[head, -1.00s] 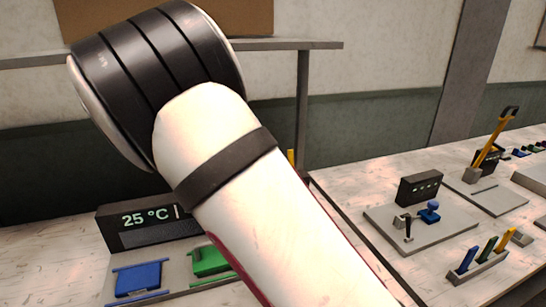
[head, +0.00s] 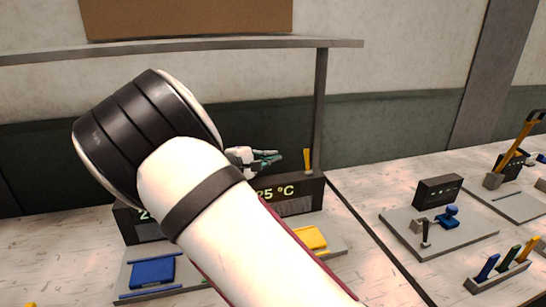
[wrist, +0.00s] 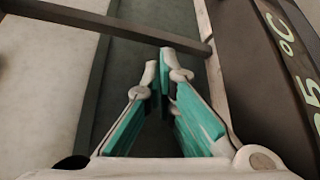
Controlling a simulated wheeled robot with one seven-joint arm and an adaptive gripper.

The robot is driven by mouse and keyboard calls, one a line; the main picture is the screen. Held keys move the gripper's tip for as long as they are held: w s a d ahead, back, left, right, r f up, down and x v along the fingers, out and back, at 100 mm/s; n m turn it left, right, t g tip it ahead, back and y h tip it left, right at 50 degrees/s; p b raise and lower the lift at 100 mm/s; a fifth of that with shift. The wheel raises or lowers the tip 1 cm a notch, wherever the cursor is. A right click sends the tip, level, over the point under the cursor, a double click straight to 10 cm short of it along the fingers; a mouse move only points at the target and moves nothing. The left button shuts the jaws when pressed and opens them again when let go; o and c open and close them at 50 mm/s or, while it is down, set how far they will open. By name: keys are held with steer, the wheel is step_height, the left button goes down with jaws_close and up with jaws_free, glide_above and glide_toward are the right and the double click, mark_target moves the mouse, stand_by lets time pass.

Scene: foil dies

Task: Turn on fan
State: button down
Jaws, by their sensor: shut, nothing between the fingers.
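No fan can be made out for certain. A dark control box (head: 290,188) with a green "25 °C" readout stands on the table, and its left part is hidden behind my arm. A yellow upright lever (head: 307,160) stands at its right end. My gripper (head: 280,157) shows beyond my arm, above the box and left of the lever, apart from it in the picture. In the wrist view the teal-padded fingers of my gripper (wrist: 165,62) meet at the tips with nothing between them. The box's readout face (wrist: 292,60) is at the right there.
A blue part (head: 152,272) and a yellow part (head: 311,238) sit on grey plates before the box. A shelf (head: 340,44) on a post (head: 319,110) stands behind. On the right table are a blue-knobbed joystick panel (head: 447,217) and a rack of coloured sticks (head: 500,275).

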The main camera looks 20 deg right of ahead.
mark_target(307, 161)
steer(key=d+p, duration=0.1)
steer(key=d, duration=0.6)
steer(key=shift+d+p, duration=0.15)
steer(key=shift+p, duration=0.25)
steer(key=shift+s, duration=0.1)
